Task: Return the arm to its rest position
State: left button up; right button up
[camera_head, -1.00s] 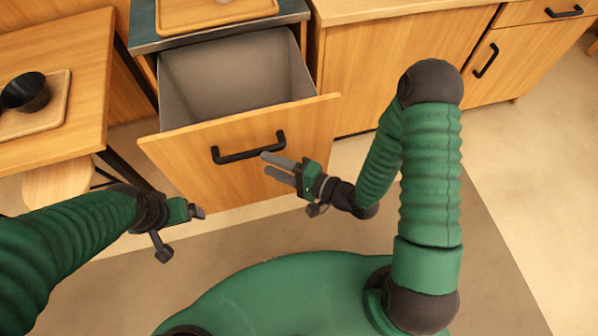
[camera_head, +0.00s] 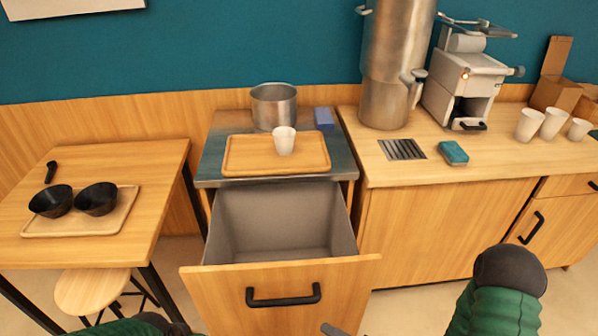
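My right arm (camera_head: 497,305) shows at the lower right, its green sleeve and dark joint in front of the counter cabinets. Only a grey fingertip of my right gripper (camera_head: 334,329) shows at the bottom edge, below the drawer front; the rest is cut off. Part of my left arm (camera_head: 135,327) shows at the bottom left, and its gripper is out of view. The drawer (camera_head: 230,288) under the middle counter is pulled open, with a grey bin (camera_head: 285,222) inside that looks empty.
A wooden tray (camera_head: 240,157) with a white cup (camera_head: 284,141) stands above the drawer, in front of a metal pot (camera_head: 274,106). The left table (camera_head: 120,160) holds two black bowls (camera_head: 52,201) on a tray. A stool (camera_head: 92,291) stands below it.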

jog(key=w+d+n+g+h, duration=0.35)
jog(key=d+n+h, duration=0.35)
jog(key=d+h, duration=0.35)
jog(key=s+a+r+n+g, duration=0.2)
jog(key=s+a+r+g, duration=0.15)
jog(key=s+r, duration=0.4)
notch_tip(320, 180, up, 13)
jog(key=d+p, duration=0.1)
jog(key=p, duration=1.3)
jog(key=shift+r+g, duration=0.15)
jog(key=shift+g, duration=0.15)
